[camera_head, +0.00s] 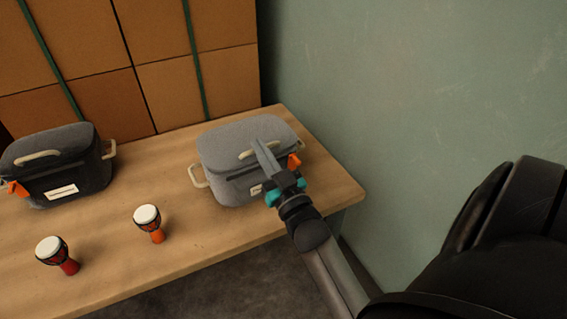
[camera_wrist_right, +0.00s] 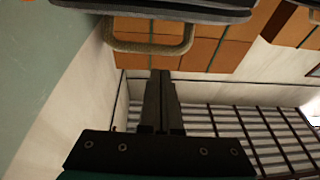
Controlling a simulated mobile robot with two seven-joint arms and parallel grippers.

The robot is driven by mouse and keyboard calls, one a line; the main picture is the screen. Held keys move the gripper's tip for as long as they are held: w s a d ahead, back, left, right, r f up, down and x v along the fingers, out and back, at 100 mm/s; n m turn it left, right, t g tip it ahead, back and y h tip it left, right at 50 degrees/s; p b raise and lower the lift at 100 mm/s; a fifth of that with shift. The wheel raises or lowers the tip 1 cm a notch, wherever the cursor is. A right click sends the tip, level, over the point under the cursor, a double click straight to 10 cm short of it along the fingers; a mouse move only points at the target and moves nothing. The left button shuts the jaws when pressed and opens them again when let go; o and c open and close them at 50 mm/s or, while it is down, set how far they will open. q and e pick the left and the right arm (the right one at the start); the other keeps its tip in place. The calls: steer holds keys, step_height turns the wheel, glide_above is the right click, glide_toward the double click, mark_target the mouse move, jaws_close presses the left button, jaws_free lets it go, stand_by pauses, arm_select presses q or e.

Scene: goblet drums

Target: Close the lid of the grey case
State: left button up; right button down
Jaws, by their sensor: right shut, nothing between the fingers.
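The grey case (camera_head: 227,150) stands near the right end of the wooden table. Its lid (camera_head: 235,130) looks down on the body, though I cannot tell if it is fully seated. It has beige handles and an orange latch (camera_head: 294,160). My right gripper (camera_head: 261,147) is shut and empty, its fingertips over the lid's front near the beige top handle (camera_head: 246,156); whether they touch is unclear. In the right wrist view, the shut fingers (camera_wrist_right: 161,75) point toward a beige handle (camera_wrist_right: 150,48) below a grey edge of the case. My left gripper is not in view.
A dark case (camera_head: 70,170) stands at the table's left. Stacked brown boxes (camera_head: 160,80) rise behind. A green wall (camera_head: 420,90) bounds the right side.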

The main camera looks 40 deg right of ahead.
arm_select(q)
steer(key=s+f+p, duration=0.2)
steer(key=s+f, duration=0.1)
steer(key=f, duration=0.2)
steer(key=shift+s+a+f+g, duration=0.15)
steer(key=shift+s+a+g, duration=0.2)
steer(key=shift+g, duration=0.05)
arm_select(e)
steer(key=v, duration=0.9)
steer(key=shift+s+f, duration=0.15)
steer(key=shift+f, duration=0.1)
